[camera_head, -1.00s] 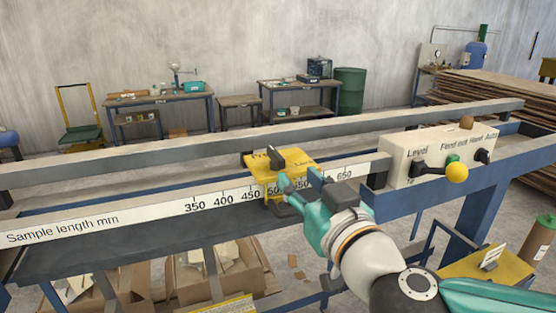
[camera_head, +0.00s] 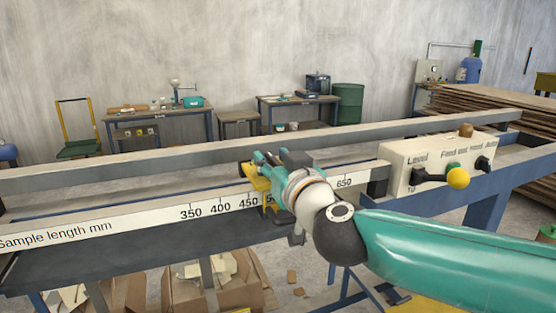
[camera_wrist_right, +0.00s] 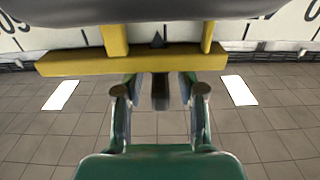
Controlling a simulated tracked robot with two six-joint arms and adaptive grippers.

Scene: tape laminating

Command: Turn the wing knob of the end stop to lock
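The yellow end stop (camera_head: 258,180) sits on the rail at about the 500 mark of the scale, mostly covered by my right gripper. My right gripper (camera_head: 262,158) reaches over its top from the right. In the right wrist view the yellow end stop (camera_wrist_right: 75,64) crosses ahead as a bar. There my two fingers (camera_wrist_right: 160,92) are spread, with a narrow dark piece (camera_wrist_right: 160,88) between them. It is probably the wing knob, and gaps show on both sides of it. In the head view the knob is hidden by the gripper. My left gripper is not in view.
The scale strip (camera_head: 100,228) runs along the rail front. A control box (camera_head: 432,165) with a yellow ball lever (camera_head: 457,178) stands right of the end stop. The rear rail (camera_head: 130,170) runs behind. Cardboard boxes (camera_head: 205,290) lie below.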

